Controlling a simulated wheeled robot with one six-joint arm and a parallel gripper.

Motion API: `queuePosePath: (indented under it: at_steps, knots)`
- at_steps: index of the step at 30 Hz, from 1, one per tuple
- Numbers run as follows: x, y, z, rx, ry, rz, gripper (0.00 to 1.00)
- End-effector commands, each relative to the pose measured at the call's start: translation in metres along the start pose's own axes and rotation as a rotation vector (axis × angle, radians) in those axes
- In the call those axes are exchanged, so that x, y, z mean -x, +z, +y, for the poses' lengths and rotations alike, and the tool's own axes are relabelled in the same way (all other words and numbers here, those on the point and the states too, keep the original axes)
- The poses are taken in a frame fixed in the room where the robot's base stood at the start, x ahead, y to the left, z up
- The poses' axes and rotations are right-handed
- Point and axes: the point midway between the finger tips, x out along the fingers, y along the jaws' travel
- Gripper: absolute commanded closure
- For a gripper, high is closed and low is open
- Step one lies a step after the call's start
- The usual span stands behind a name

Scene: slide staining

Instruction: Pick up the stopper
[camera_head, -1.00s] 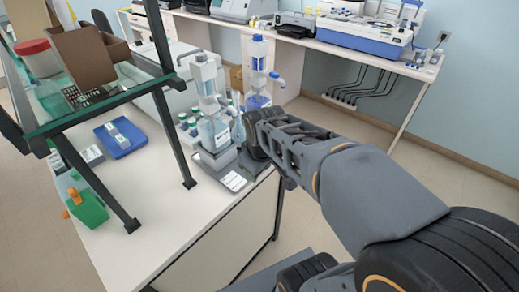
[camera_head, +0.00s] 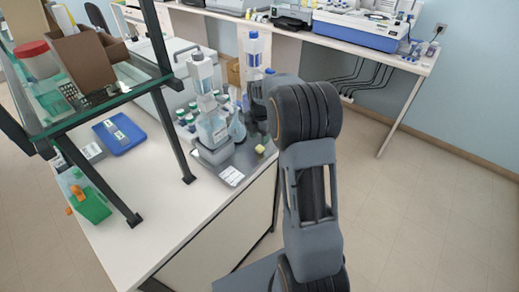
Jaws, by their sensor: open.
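A small pale-yellow piece, which looks like the stopper (camera_head: 260,149), lies on the grey tray (camera_head: 236,165) near the bench's right edge. A conical flask (camera_head: 237,127) with bluish content stands just behind and left of it. My gripper (camera_head: 258,112) is partly hidden behind my arm's large dark joint, above and behind the yellow piece. It is open and apart from that piece; its fingertips are hard to make out.
A clear dispenser bottle (camera_head: 212,127) and a blue-capped bottle (camera_head: 254,48) stand by the tray. Small vials, a blue tray (camera_head: 120,136) and a green box (camera_head: 90,203) are further left. A glass shelf (camera_head: 100,112) on dark posts overhangs the bench's left.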

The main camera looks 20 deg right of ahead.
Motion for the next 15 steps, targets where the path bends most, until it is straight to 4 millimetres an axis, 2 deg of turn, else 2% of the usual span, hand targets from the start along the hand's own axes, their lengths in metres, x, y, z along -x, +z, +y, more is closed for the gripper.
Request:
queuePosePath:
  at_steps: [10, 15]
  knots:
    - [-0.042, -0.005, -0.001, -0.002, -0.002, 0.001, 0.55]
    - [-0.055, -0.004, -0.001, -0.002, 0.001, 0.0, 0.55]
